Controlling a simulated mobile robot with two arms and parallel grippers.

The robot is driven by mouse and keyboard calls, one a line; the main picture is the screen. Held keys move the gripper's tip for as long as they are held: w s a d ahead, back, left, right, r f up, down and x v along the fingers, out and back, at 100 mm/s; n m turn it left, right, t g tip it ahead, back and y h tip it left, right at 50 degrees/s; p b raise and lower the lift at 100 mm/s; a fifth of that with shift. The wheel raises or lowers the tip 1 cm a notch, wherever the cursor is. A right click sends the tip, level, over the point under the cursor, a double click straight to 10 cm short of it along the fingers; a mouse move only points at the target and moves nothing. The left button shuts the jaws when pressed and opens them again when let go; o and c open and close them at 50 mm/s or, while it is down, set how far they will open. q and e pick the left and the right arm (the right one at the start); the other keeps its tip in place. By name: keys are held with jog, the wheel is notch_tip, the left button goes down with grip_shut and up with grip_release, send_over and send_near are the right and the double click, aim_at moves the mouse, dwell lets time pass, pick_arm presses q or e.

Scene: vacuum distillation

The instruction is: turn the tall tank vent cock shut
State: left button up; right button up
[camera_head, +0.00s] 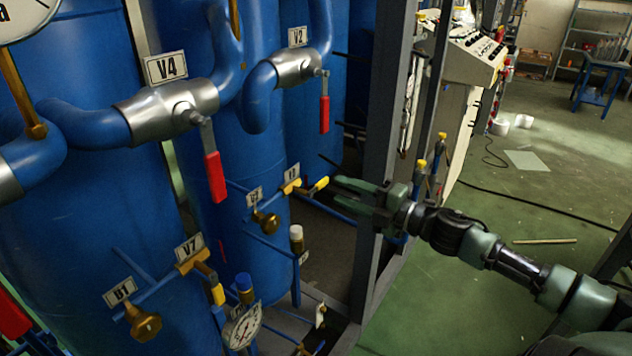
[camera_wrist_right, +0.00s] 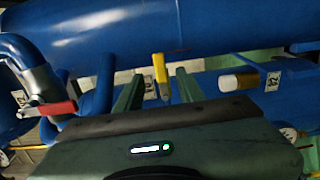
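A small brass cock with a yellow lever (camera_head: 316,186) sits on a thin blue pipe in front of a tall blue tank (camera_head: 240,240). Its white tag (camera_head: 291,173) is too small to read surely. My right gripper (camera_head: 342,187) comes in from the right, its fingers pointing at the lever's end. In the right wrist view the yellow lever (camera_wrist_right: 160,68) shows between the two spread fingers (camera_wrist_right: 158,92). The gripper looks open, with gaps on both sides of the lever. I cannot tell how far the lever lies between the fingers. My left gripper is not in view.
Red-handled valves V4 (camera_head: 215,178) and V2 (camera_head: 324,114) are on the upper pipes. A grey frame post (camera_head: 383,150) stands close by my right gripper. Green floor lies open at right.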

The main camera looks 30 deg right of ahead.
aim_at(324, 185)
jog(key=p+x, duration=0.1)
jog(key=x, duration=0.3)
jog(key=shift+w+r, duration=0.15)
jog(key=shift+w, duration=0.25)
jog(key=shift+f+x, duration=0.2)
jog(key=shift+x, duration=0.7)
grip_shut()
dwell(0.6)
